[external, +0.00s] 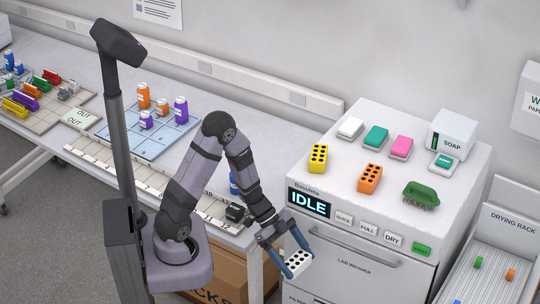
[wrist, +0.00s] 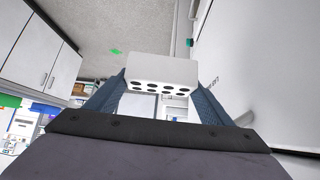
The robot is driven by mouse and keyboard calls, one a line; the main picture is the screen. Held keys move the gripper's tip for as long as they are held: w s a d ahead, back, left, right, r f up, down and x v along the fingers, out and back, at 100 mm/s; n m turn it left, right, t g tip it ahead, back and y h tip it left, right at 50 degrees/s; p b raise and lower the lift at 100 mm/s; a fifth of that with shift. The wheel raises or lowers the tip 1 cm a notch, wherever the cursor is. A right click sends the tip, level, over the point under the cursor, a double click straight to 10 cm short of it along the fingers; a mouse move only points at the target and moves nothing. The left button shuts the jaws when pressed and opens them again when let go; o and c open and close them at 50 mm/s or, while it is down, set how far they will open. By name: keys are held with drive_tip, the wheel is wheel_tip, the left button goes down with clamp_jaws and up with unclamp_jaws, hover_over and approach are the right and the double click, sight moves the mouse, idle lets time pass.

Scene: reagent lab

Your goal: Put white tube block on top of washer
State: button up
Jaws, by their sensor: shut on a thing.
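The white tube block (external: 298,263) has rows of dark holes. My gripper (external: 291,260) is shut on it, with one blue finger on each side. In the external view, the block is in front of the washer's front face, below the level of its top. The block also shows in the wrist view (wrist: 162,70) between the two fingers. The washer (external: 350,265) is a white cabinet with a display reading IDLE. On its top stand a yellow tube block (external: 318,158) and an orange tube block (external: 370,178).
Also on the washer top are white (external: 350,128), teal (external: 376,137) and pink (external: 402,146) pieces, a green rack (external: 421,194) and a soap box (external: 452,133). Bare room shows around the blocks. A drying rack (external: 499,262) stands at right. A blue tray (external: 150,145) lies on the bench.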

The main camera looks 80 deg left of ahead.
wheel_tip(320, 180, up, 11)
drive_tip(key=w+n+t+y+p, duration=0.1)
drive_tip(key=n+p, duration=0.1)
drive_tip(key=p, duration=0.2)
wheel_tip(320, 180, up, 16)
drive_tip(key=n+t+y+p, duration=0.2)
drive_tip(key=n+p, duration=0.1)
drive_tip(key=p, duration=0.2)
hover_over(301, 259)
drive_tip(key=w+a, duration=0.1)
drive_tip(key=a, duration=0.6)
drive_tip(key=a+r, duration=0.2)
drive_tip(key=a, duration=0.1)
drive_tip(key=s+a+f+n+y+b, duration=0.1)
drive_tip(key=s+a+f+n+b, duration=0.15)
drive_tip(key=a, duration=0.85)
drive_tip(key=s+a+f+n+y+b, duration=0.15)
drive_tip(key=a+f, duration=0.25)
drive_tip(key=a, duration=0.8)
drive_tip(key=s+a+f+n+g+y+b, duration=0.1)
drive_tip(key=s+a+f+n+y+b, duration=0.1)
drive_tip(key=s+a+f+n+y, duration=0.1)
drive_tip(key=s+a+f+n+g+y+b, duration=0.1)
drive_tip(key=s+a+f+n+y+b, duration=0.2)
drive_tip(key=s+f+n, duration=0.3)
drive_tip(key=shift+s+a+f+n+y, duration=0.4)
drive_tip(key=shift+s+a+f+y, duration=0.45)
drive_tip(key=shift+s+f, duration=1)
drive_tip(key=shift+w, duration=0.1)
